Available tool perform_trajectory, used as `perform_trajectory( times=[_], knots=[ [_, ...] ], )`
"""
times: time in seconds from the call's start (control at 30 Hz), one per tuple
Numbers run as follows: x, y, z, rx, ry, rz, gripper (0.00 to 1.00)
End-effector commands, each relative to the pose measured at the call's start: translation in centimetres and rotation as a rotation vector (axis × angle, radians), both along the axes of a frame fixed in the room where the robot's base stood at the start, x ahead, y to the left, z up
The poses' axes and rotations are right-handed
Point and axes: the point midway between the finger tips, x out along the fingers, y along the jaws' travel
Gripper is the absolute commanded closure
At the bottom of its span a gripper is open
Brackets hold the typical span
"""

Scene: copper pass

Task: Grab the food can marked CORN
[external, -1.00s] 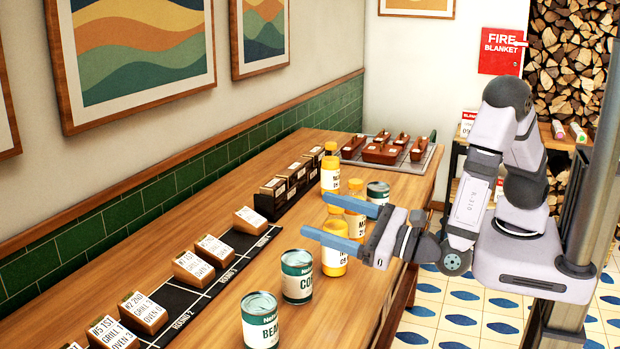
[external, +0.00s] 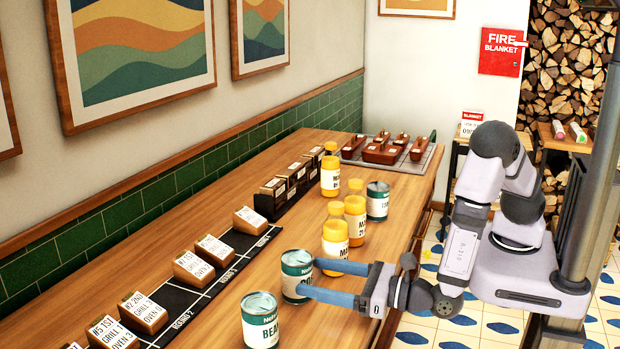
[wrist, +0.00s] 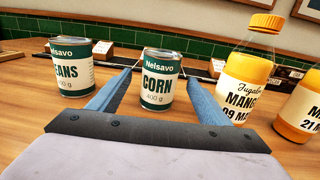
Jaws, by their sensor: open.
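The CORN can (wrist: 159,85), green with a white label, stands upright on the wooden counter. In the wrist view it sits between the two blue fingers of my gripper (wrist: 158,95), toward their tips. In the external view the can (external: 297,271) stands at the finger ends, its label partly hidden by them. My gripper (external: 312,277) is open, with a finger on either side of the can's near part. I cannot tell whether either finger touches it.
A BEANS can (external: 260,322) stands close on the near side. Yellow mango bottles (external: 335,242) stand on the far side, with another green can (external: 377,201) beyond. Wooden ticket blocks (external: 195,266) line a black strip toward the wall.

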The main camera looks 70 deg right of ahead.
Motion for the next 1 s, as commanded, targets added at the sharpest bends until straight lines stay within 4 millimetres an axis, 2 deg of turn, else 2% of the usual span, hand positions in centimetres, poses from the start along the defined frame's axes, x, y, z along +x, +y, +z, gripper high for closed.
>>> perform_trajectory(
  times=[0.17, 0.43, 0.77, 0.87, 1.0],
  knots=[
    [1.3, -0.1, 0.2, -0.001, 0.0, -0.005, 0.29],
    [4.5, 0.2, 0.2, 0.0, 0.0, -0.003, 0.29],
    [5.2, 0.3, 0.1, 0.0, 0.0, 0.0, 0.29],
    [5.2, 0.3, 0.1, -0.001, 0.0, -0.001, 0.48],
    [5.1, 0.3, 0.1, -0.001, 0.0, -0.001, 0.81]
  ],
)
